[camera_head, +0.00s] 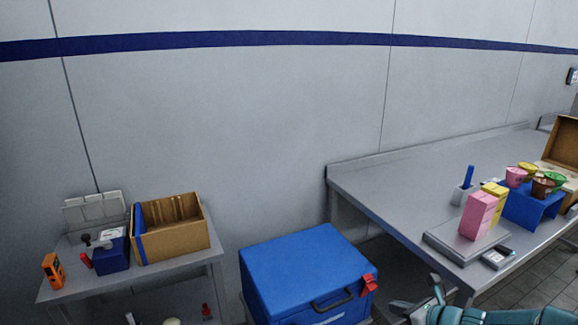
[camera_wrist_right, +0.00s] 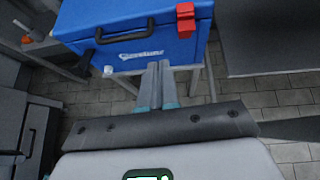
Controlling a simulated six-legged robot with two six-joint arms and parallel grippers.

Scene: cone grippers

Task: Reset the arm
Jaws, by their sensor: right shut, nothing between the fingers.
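My right arm comes in at the bottom right of the head view, with its gripper (camera_head: 422,303) low in front of the steel table. In the right wrist view the right gripper (camera_wrist_right: 157,68) has its two fingers together with nothing between them. It points toward the front of the blue box (camera_wrist_right: 130,30), and I cannot tell the exact gap. The blue box also shows in the head view (camera_head: 305,262), with its lid shut, a dark handle and a red latch (camera_head: 369,284). My left gripper is not in view.
A steel table (camera_head: 375,185) at right bears a pink carton (camera_head: 478,215), a yellow carton (camera_head: 496,194), and a blue stand (camera_head: 530,208) with several coloured cups. A small table (camera_head: 185,262) at left holds an open cardboard box (camera_head: 178,243) and an orange device (camera_head: 52,270).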

